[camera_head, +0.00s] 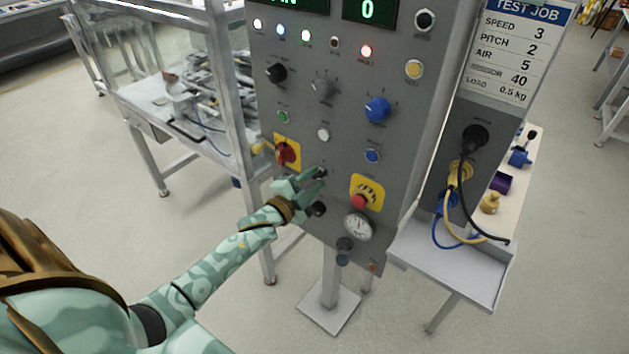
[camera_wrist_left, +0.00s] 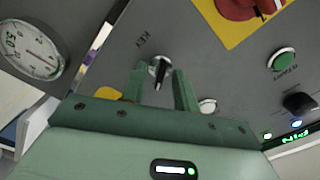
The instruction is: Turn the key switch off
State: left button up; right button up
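The key switch (camera_wrist_left: 160,70) is a small round metal lock with a dark key, below the word KEY on the grey panel in the left wrist view. In the head view the key switch (camera_head: 321,173) is small and partly hidden by my left gripper. My left gripper (camera_head: 314,182) is at the panel front. In the left wrist view its two green fingers (camera_wrist_left: 160,84) stand on either side of the key, with a visible gap on each side, so it is open. I cannot tell the key's exact position. My right gripper is out of view.
A side shelf (camera_head: 455,270) with cables stands right. A framed machine stands left.

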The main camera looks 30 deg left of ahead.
pick_arm(q)
jog(key=shift+w, duration=0.3)
grip_shut()
